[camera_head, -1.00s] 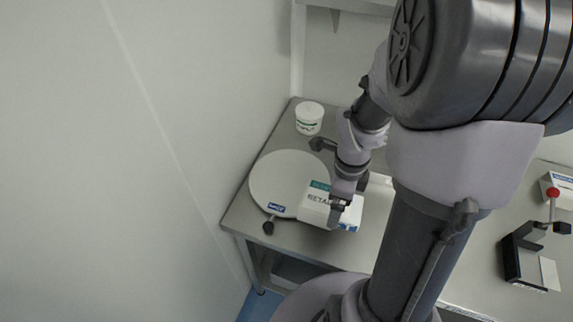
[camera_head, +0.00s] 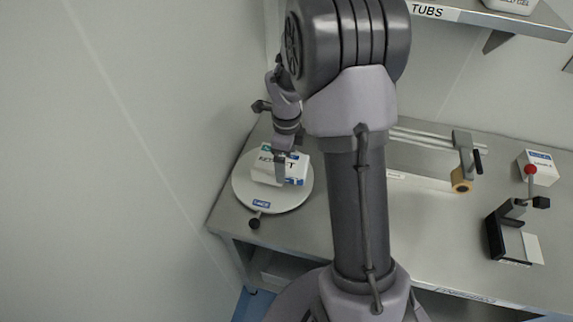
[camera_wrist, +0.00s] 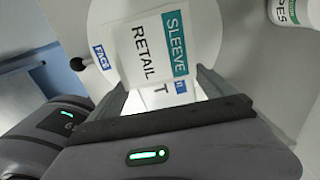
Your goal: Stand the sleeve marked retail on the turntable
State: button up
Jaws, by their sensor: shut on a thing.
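The white sleeve (camera_head: 263,172) carries a teal SLEEVE band and the word RETAIL, readable in the wrist view (camera_wrist: 146,52). My gripper (camera_head: 280,182) is shut on it, with a finger on each side in the wrist view (camera_wrist: 163,92). The sleeve is over the round white turntable (camera_head: 293,200), within its outline in the head view. I cannot tell whether it touches the disc. The turntable also shows behind the sleeve in the wrist view (camera_wrist: 101,22). A blue label marked FACE (camera_wrist: 103,57) is at the turntable's edge.
A black knob (camera_head: 254,223) sticks out at the turntable's front. A white tub (camera_wrist: 291,12) is at the wrist view's upper right.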

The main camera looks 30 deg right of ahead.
jog(key=shift+f, duration=1.1)
jog(key=shift+b, duration=0.3)
jog(key=shift+f, duration=0.2)
jog(key=o, duration=1)
jog(key=s+a+r+n+t+p, duration=0.1)
jog(key=a+r+n+p, duration=0.1)
jog(key=r, duration=0.7)
jog(key=s+a+r+n+p, duration=0.1)
jog(key=r, duration=0.7)
jog(key=s+a+r+n+t+y, duration=0.1)
jog(key=s+a+r+n+t, duration=0.1)
jog(key=s+a+r+n, duration=0.2)
jog(key=s+a+r+n+t+y, duration=0.1)
jog(key=s+a+r+n, duration=0.4)
jog(key=s+a+n, duration=0.5)
jog(key=s+n+t, duration=0.1)
jog(key=s+n, duration=0.3)
jog(key=n, duration=0.1)
jog(key=shift+s+n+t, duration=0.15)
jog(key=shift+n+t, duration=0.25)
